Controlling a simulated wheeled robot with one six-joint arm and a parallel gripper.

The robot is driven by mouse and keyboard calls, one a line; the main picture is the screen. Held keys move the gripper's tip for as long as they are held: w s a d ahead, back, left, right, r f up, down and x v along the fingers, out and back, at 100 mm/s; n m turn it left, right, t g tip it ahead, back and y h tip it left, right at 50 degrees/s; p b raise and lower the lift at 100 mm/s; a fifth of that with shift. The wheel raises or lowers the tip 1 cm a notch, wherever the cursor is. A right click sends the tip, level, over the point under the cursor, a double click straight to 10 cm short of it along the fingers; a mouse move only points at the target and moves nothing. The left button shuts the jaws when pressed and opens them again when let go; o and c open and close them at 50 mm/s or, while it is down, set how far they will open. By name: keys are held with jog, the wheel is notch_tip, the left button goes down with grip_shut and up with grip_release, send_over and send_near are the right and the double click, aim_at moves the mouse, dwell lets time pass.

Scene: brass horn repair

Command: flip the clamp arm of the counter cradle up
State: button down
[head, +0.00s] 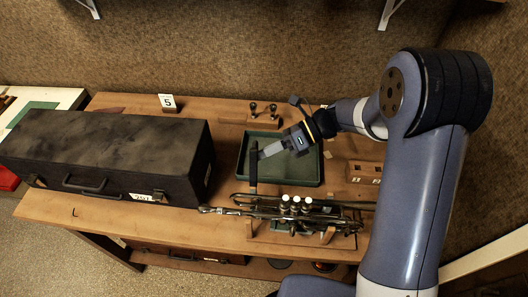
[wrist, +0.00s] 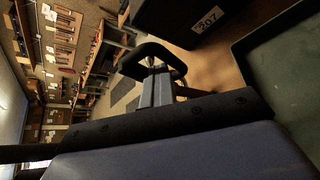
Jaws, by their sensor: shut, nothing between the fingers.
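The counter cradle (head: 258,231) is a wooden stand near the counter's front edge. A brass horn with white-topped valves (head: 295,205) lies across it. A dark bar, which looks like the clamp arm (head: 254,168), rises in the picture from the cradle's left part, across the green tray's left side; its exact tilt is hard to judge. My gripper (head: 264,153) is shut and empty, its tips close to the bar's right side; I cannot tell if they touch. In the wrist view my fingers (wrist: 155,92) point at a black curved piece (wrist: 153,54), perhaps the clamp arm's end.
A long black case (head: 110,155) with a tag stands left on the wooden counter (head: 120,222). A green-lined tray (head: 300,173) lies under my gripper. A wooden block with holes (head: 364,173) is at right. A small rack (head: 262,115) and number card (head: 168,102) stand behind.

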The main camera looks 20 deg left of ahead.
jog(key=b+v, duration=0.2)
jog(key=v, duration=0.8)
jog(key=shift+w+d+r, duration=0.2)
jog(key=shift+d, duration=0.05)
